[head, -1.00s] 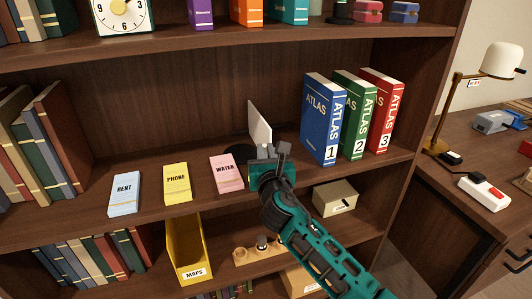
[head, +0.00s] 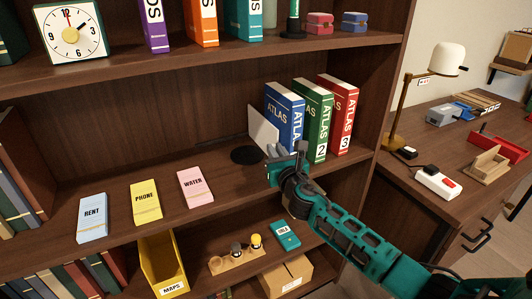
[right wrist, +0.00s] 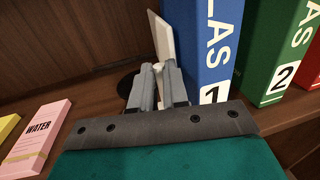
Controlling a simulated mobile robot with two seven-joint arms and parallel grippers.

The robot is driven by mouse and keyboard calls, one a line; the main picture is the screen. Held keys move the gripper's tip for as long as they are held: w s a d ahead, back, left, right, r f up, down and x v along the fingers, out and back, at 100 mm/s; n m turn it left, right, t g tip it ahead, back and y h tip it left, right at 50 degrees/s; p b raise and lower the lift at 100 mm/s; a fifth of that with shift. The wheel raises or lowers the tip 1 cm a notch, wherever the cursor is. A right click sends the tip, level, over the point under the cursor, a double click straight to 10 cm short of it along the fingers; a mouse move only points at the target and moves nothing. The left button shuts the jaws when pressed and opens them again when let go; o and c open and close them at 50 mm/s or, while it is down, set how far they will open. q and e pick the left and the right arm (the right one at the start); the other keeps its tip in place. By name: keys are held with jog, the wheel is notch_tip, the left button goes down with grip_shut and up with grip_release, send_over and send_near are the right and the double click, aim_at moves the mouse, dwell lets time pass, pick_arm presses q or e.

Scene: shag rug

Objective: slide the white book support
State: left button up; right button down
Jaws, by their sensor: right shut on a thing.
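The white book support (head: 262,128) is a thin upright plate on the middle shelf, just left of the blue atlas 1 (head: 284,108). It also shows in the right wrist view (right wrist: 161,40), close beside the blue spine; whether they touch I cannot tell. A black round patch (head: 246,155) lies on the shelf to its left. My right gripper (head: 275,152) is shut on the support's low front part; its fingers show in the right wrist view (right wrist: 158,72) and hide the gripped spot. My left gripper is not in view.
The green atlas 2 (head: 315,115) and red atlas 3 (head: 343,110) stand right of atlas 1. The pink WATER pad (head: 194,188), yellow PHONE pad (head: 145,202) and blue RENT pad (head: 92,218) lie to the left. The shelf above (head: 220,57) overhangs.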

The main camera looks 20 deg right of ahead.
jog(key=shift+d, duration=0.35)
jog(key=c, duration=1.1)
grip_release()
jog(key=shift+a, duration=0.1)
jog(key=shift+s, duration=0.1)
jog(key=shift+s+a, duration=0.1)
jog(key=shift+s, duration=0.2)
jog(key=s, duration=0.4)
jog(key=s+a, duration=0.1)
jog(key=s, duration=0.3)
jog(key=s+p, duration=0.1)
jog(key=s, duration=0.3)
jog(key=shift+a, duration=0.4)
